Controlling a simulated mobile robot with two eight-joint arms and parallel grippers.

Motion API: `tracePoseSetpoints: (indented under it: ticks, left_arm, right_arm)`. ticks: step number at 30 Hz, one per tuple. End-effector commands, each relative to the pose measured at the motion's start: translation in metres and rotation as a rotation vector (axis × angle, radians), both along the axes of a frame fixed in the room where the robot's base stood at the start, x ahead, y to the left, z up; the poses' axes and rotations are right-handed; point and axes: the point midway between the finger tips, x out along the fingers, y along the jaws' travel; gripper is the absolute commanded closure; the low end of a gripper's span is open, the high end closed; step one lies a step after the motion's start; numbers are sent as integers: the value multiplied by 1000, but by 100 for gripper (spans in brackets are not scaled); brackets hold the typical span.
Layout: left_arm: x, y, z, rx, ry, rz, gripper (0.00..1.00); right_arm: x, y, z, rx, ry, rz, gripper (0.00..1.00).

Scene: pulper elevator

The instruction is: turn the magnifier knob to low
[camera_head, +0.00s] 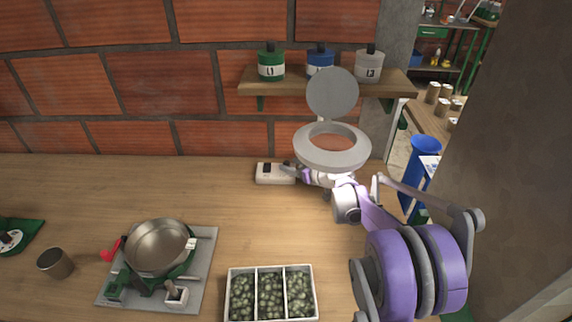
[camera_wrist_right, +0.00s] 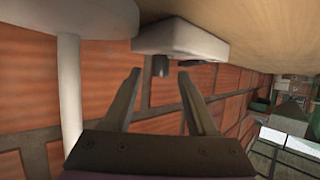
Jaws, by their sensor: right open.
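The magnifier (camera_head: 350,155) has a pale ring head with a round grey lid (camera_head: 332,92) raised behind it. A small white box (camera_head: 266,179) with a dark knob (camera_head: 267,167) lies on the table left of the ring. In the right wrist view, the white box (camera_wrist_right: 180,38) shows a dark knob (camera_wrist_right: 160,66) and another dark part (camera_wrist_right: 188,63). My right gripper (camera_wrist_right: 159,73) is open, its fingertips on either side of the knob in the picture; contact cannot be told. My left gripper is not in view.
A pale post on a round base (camera_wrist_right: 68,90) stands beside the fingers. A shelf (camera_head: 300,88) with several bottles is above. A sectioned tray (camera_head: 229,295) of green pieces, a scale with a metal pan (camera_head: 158,245) and a cup (camera_head: 56,263) stand nearer. The table's middle is clear.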

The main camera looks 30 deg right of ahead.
Motion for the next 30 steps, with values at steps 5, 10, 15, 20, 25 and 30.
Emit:
tracePoseSetpoints:
  ticks: [5,10,15,20,25,30]
  left_arm:
    - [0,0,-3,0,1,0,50]
    - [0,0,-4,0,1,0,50]
    - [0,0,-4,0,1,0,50]
    - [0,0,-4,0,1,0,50]
    - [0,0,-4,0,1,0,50]
    - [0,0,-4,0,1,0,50]
  right_arm:
    - [21,4,-9,0,0,1,42]
    - [29,5,-12,0,0,0,42]
    - [29,5,-12,0,0,0,42]
    - [29,5,-12,0,0,0,58]
    - [28,5,-12,0,0,0,89]
    - [28,5,-12,0,0,0,100]
